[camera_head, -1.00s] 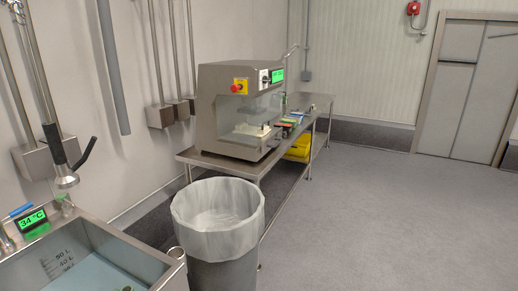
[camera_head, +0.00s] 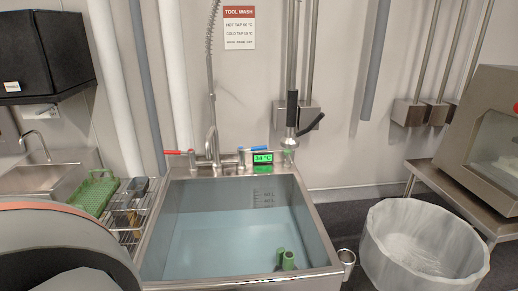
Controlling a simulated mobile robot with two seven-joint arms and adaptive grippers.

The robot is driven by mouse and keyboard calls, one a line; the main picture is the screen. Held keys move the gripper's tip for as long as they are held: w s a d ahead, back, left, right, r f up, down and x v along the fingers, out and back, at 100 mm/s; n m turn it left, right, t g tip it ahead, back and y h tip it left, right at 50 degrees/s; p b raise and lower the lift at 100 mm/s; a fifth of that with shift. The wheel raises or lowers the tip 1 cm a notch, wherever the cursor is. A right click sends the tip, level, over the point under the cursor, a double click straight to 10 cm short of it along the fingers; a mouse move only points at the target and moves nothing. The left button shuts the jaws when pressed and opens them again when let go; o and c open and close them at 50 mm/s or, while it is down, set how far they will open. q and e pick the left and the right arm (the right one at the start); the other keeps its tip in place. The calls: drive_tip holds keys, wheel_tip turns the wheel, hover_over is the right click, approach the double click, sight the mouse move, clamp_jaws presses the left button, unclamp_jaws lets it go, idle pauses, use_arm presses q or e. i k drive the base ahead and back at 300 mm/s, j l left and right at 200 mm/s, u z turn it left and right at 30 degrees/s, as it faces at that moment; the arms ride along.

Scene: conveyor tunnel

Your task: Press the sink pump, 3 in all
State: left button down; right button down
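The steel sink (camera_head: 154,236) stands in front of me, filled with bluish water. A small clear and green fitting (camera_head: 289,146) sits at its back right corner, below a spray head with a black handle (camera_head: 292,108). I cannot tell for sure which part is the pump. Two short green cylinders (camera_head: 288,261) stand in the water near the front right. A green display (camera_head: 263,157) on the back rim reads 34 °C. Neither of my grippers is in view.
A tap with red and blue levers (camera_head: 212,145) stands on the back rim. A wire rack with a green basket (camera_head: 95,192) is left of the sink. A lined bin (camera_head: 424,245) is at the right, before a steel table with a machine (camera_head: 497,140).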

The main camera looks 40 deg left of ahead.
sight(287, 152)
drive_tip(key=i+l+u, duration=0.1)
drive_tip(key=l+u, duration=0.65)
drive_tip(key=i+l+u, duration=0.1)
drive_tip(key=l+u, duration=0.7)
drive_tip(key=k+j, duration=0.05)
drive_tip(key=j, duration=0.1)
